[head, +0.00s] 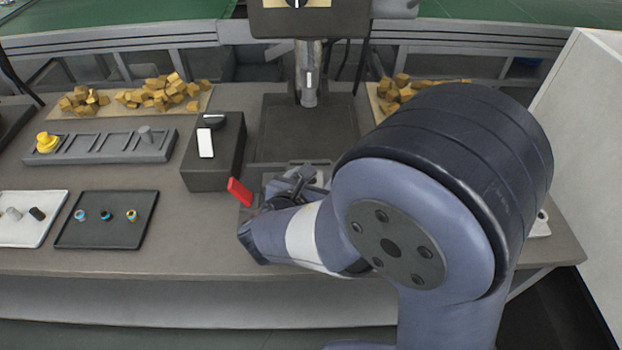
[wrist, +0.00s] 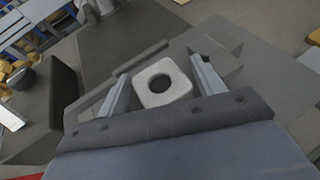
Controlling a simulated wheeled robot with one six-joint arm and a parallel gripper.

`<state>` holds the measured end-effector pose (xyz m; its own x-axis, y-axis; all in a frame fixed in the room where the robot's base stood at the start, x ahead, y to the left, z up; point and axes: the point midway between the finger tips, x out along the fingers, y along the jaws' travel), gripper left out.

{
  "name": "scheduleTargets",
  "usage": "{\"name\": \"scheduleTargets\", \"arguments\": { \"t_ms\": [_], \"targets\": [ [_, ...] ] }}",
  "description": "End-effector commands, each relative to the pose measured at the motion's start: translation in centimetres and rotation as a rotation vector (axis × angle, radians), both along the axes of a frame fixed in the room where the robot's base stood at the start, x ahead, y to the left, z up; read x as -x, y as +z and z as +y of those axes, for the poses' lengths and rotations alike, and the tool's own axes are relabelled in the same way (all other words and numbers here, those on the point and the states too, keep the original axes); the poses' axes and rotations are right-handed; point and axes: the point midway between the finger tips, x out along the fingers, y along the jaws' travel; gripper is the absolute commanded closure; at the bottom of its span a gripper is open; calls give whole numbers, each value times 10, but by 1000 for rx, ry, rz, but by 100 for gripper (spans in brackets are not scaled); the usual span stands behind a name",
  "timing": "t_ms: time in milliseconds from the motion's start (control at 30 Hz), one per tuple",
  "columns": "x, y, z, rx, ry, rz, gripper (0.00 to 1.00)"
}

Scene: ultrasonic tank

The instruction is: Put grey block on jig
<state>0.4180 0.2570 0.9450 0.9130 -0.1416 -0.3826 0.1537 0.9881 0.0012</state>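The grey block (wrist: 162,83) is a light, rounded square with a dark round hole, in the middle of the wrist view. It lies between the two fingers of my gripper (wrist: 160,72), which are apart, with a small gap visible on each side. The block appears to rest on the grey jig (wrist: 222,50), a fixture with raised edges; exact seating cannot be told. In the head view my gripper (head: 296,184) is over the jig area in front of the machine, and my arm hides much of it.
A red handle (head: 240,191) stands just left of my gripper. A dark box (head: 213,160) with a white switch is behind it. A dark tray (head: 107,220) with small rings, a white tray (head: 30,232) and a slotted rack (head: 115,147) lie left. Wooden cubes (head: 165,92) lie at the back.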

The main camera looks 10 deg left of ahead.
Motion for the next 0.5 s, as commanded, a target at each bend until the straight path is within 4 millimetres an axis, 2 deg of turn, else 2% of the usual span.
{"name": "scheduleTargets", "arguments": {
  "t_ms": [333,500],
  "targets": [
    [0,6,0,0,0,0,36],
    [23,14,5,-3,5,-1,36]
  ]
}}
